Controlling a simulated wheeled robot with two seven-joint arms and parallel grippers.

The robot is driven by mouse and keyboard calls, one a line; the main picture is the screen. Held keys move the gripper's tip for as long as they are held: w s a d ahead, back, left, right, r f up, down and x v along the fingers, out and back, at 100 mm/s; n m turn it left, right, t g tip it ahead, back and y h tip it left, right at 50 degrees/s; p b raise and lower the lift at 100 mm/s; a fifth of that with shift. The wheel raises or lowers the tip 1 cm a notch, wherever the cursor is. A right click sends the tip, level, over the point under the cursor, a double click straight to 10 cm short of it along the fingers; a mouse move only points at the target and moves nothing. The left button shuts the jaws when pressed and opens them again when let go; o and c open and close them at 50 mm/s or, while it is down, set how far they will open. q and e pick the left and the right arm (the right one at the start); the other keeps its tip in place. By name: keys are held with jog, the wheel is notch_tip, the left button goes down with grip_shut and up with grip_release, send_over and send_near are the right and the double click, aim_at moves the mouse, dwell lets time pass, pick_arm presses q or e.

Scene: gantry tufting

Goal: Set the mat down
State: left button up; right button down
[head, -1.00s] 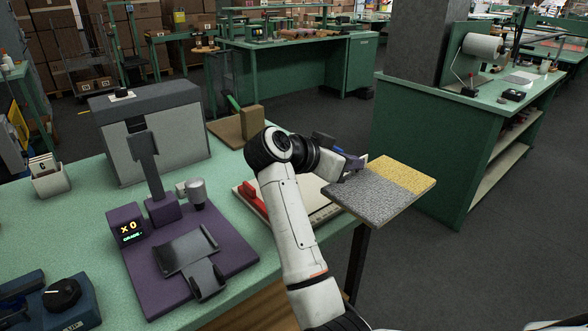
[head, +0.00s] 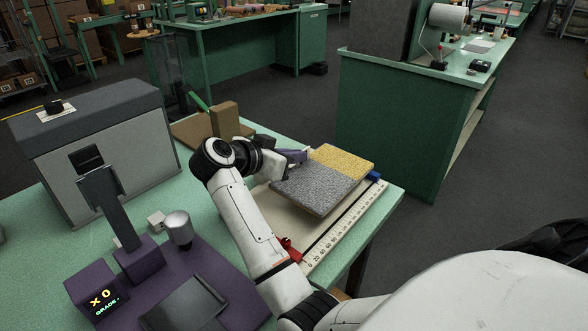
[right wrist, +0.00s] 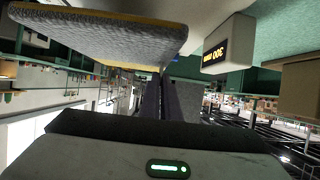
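The mat (head: 315,188), a flat slab with a speckled grey part and a yellow part, is over the measuring board (head: 262,197) at the table's right end. It also shows edge-on in the right wrist view (right wrist: 100,36). My right gripper (head: 296,156) is shut on the mat's far left edge. In the wrist view its dark fingers (right wrist: 166,98) are close together near the mat. The mat seems slightly above the board; contact is hard to tell. The board has a ruler strip (head: 345,225), a red stop (head: 289,248) and a blue stop (head: 374,176). My left gripper is out of view.
A purple device with a lit display (head: 101,299) and a large grey box (head: 95,140) stand left on the green table. A brown block (head: 224,119) stands behind my right wrist. A display unit (right wrist: 214,52) shows in the wrist view. Floor lies beyond the table's right edge.

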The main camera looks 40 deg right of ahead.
aim_at(294, 168)
notch_tip(294, 168, down, 4)
jog(key=shift+r, duration=0.1)
jog(key=shift+w, duration=0.1)
jog(key=c, duration=2)
grip_release()
jog(key=shift+f, duration=0.2)
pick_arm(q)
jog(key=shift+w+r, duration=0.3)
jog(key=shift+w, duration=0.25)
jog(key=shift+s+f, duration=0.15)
pick_arm(e)
jog(key=shift+r, duration=0.1)
jog(key=p+v, duration=0.3)
jog(key=shift+a+r, duration=0.15)
jog(key=shift+r, duration=0.35)
pick_arm(q)
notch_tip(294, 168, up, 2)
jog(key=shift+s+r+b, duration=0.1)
jog(key=shift+b, duration=0.35)
pick_arm(e)
jog(key=v, duration=0.8)
jog(key=shift+a+f, duration=0.2)
jog(key=shift+a, duration=0.1)
